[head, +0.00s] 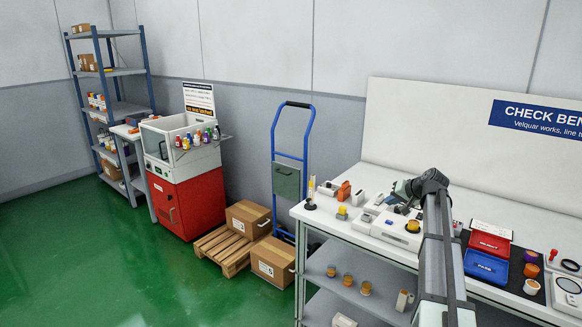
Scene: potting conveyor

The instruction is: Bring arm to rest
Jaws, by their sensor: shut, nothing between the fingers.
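My arm reaches up from the bottom edge over the check bench (337,220) and bends at its dark joint. My gripper (401,206) is small and partly hidden at the far end of the arm, above the bench's left half. It is shut, and I see nothing held in it. A white device with a yellow top (412,226) stands on the bench close below it; I cannot tell whether they touch.
A red tray (489,245) and a blue tray (486,266) lie right of my arm. Small pots stand on a dark mat (513,283). Left are a blue hand truck (306,150), cartons (248,220), a red cabinet (190,203) and shelving (110,72). Green floor is clear at front left.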

